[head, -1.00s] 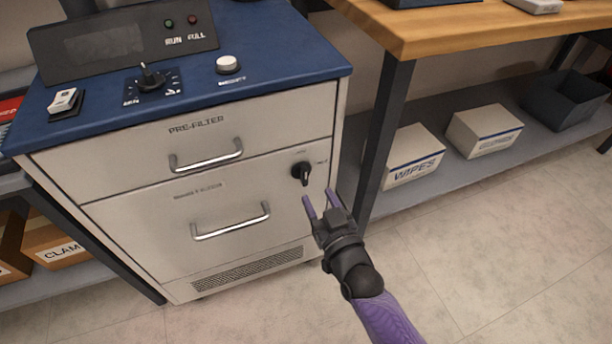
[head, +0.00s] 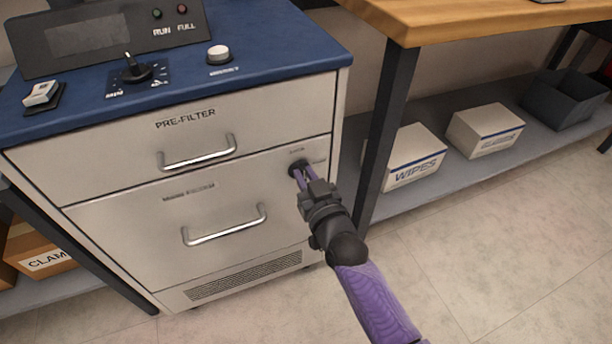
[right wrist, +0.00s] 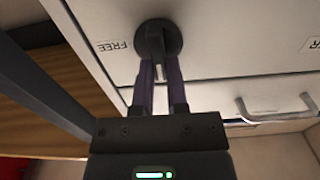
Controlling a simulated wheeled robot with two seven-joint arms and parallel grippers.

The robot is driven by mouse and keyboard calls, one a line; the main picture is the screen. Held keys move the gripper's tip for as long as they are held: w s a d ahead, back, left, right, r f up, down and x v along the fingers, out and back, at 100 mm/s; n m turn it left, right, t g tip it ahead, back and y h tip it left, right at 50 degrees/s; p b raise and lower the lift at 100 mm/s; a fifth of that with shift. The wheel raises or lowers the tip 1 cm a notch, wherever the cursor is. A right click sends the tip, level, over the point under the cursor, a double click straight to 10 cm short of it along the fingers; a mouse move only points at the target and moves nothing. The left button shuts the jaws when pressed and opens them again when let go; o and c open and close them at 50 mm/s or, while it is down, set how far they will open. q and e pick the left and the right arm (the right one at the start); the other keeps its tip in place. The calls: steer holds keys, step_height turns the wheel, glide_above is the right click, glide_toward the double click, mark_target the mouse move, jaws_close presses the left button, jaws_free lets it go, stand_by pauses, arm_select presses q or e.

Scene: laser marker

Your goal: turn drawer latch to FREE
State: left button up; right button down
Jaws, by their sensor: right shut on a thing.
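The drawer latch (head: 296,166) is a black round knob at the upper right of the lower drawer (head: 150,240). In the right wrist view the latch (right wrist: 158,38) shows a raised bar with a pale mark, and the FREE label (right wrist: 113,46) is to its left. My right gripper (head: 301,178) is at the latch, its purple fingers shut on the bar. In the right wrist view the fingers (right wrist: 159,75) sit on either side of the bar. The gripper hides part of the latch in the head view. My left gripper is not in view.
The PRE-FILTER drawer (head: 180,135) is above, with a metal handle (head: 198,155); the lower drawer has another handle (head: 225,226). Both drawers look closed. A dark table leg (head: 385,140) stands just right of the cabinet. A WIPES box (head: 415,160) is on the low shelf.

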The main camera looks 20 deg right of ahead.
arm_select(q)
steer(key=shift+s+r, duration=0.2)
arm_select(e)
steer(key=shift+m, duration=0.3)
steer(key=shift+d+m+p, duration=0.1)
steer(key=shift+m+p, duration=0.4)
steer(key=shift+m, duration=0.5)
arm_select(q)
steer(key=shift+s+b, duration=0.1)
steer(key=shift+b, duration=0.25)
arm_select(e)
steer(key=m, duration=0.5)
steer(key=f+m, duration=0.1)
steer(key=m, duration=0.4)
steer(key=d+m, duration=0.1)
steer(key=m, duration=0.4)
steer(key=shift+f, duration=0.2)
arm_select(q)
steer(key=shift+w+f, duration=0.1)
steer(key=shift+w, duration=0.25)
arm_select(e)
steer(key=shift+m, duration=0.3)
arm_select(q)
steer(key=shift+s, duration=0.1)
